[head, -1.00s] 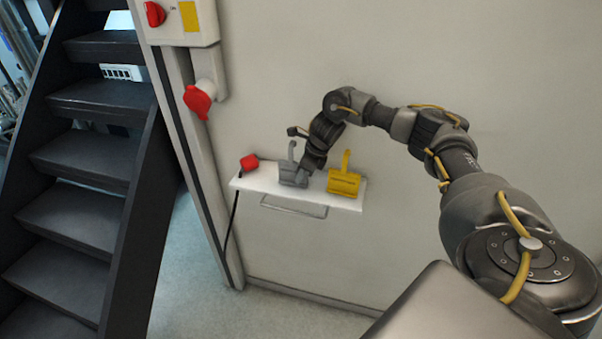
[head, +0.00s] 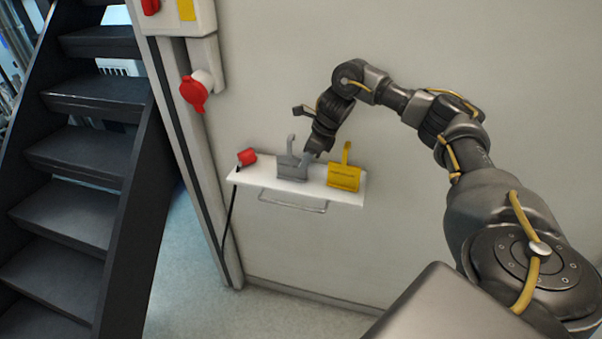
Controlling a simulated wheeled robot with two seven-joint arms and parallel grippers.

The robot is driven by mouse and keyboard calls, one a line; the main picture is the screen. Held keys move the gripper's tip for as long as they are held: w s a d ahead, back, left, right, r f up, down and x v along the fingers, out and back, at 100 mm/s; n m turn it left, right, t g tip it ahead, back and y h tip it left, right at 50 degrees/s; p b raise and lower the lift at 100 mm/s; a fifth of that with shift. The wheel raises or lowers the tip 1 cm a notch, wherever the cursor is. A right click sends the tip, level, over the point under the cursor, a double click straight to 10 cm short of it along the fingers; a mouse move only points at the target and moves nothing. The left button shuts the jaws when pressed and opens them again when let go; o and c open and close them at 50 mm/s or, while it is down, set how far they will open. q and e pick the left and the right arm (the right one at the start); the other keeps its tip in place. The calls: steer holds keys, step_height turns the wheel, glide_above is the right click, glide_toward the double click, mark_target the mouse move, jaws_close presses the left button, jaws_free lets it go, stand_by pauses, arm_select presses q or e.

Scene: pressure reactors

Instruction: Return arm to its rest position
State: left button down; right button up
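My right arm (head: 455,130) reaches in from the right toward a small white wall shelf (head: 240,177). My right gripper (head: 309,156) is at the end of the bent wrist, just above and beside a grey lever-like piece (head: 290,168) on the shelf. The fingertips are small and partly hidden by the wrist, so I cannot tell whether they are open or shut, or whether they touch the grey piece. A yellow piece (head: 343,177) of similar shape stands to the right on the shelf. My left gripper is not in view.
A red plug (head: 246,157) with a black cable lies at the shelf's left end. Dark stairs (head: 75,160) stand at the left. The wall right of the shelf is clear.

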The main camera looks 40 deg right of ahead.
arm_select(q)
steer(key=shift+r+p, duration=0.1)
steer(key=shift+p, duration=0.55)
arm_select(e)
steer(key=shift+v, duration=2.95)
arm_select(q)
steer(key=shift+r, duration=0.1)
arm_select(e)
steer(key=shift+r, duration=0.1)
